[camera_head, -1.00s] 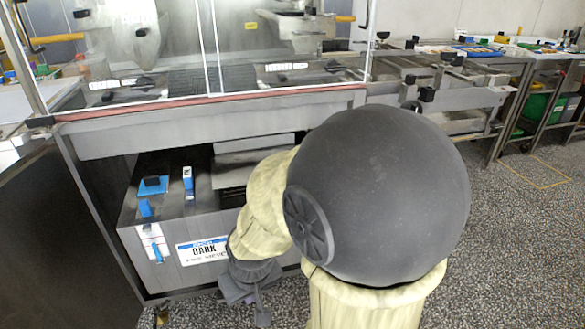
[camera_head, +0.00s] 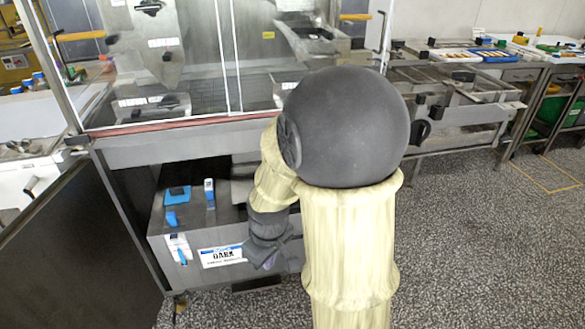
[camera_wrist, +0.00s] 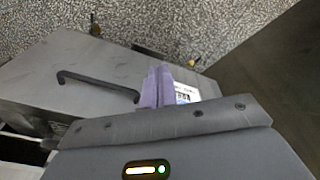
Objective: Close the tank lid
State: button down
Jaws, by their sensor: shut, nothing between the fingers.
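The tank is a grey metal box (camera_head: 195,262) under the machine, with a white and blue label reading "DARK" (camera_head: 222,255) on its front. Blue fittings sit on its top at the left. A paler panel (camera_head: 243,165) stands at its back right; I cannot tell for sure whether it is the lid, as my arm hides much of that side. My gripper (camera_head: 268,264) is in front of the tank's right part. In the wrist view my purple fingers (camera_wrist: 158,72) are shut and empty, beside the label (camera_wrist: 186,93). A black bar handle (camera_wrist: 98,83) is on the grey face left of them.
The machine's frame and clear guard (camera_head: 180,60) overhang the tank. A dark open panel (camera_head: 70,250) stands at the left. A conveyor table (camera_head: 460,85) and shelves are at the back right. The speckled floor (camera_head: 480,240) is clear on the right.

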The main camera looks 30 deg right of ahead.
jog(key=w+d+r+n+y+p, duration=0.1)
jog(key=w+d+r+n+p, duration=0.1)
jog(key=r+p, duration=0.5)
jog(key=w+d+r+n+y+p, duration=0.1)
jog(key=w+d+r+n+p, duration=0.2)
jog(key=p, duration=1.2)
jog(key=w+d+r+n+y+p, duration=0.1)
jog(key=w+d+r+n+p, duration=0.2)
jog(key=d+r+n+p, duration=0.3)
notch_tip(320, 180, up, 7)
jog(key=d+p, duration=0.3)
jog(key=p, duration=0.2)
jog(key=shift+r+g, duration=0.15)
jog(key=shift+g, duration=0.25)
jog(key=shift+a, duration=0.1)
jog(key=p+x, duration=0.4)
jog(key=x, duration=0.7)
jog(key=shift+s+f, duration=0.15)
jog(key=shift+f, duration=0.3)
jog(key=shift+f+p, duration=0.35)
jog(key=shift+f, duration=0.7)
jog(key=shift+f, duration=0.1)
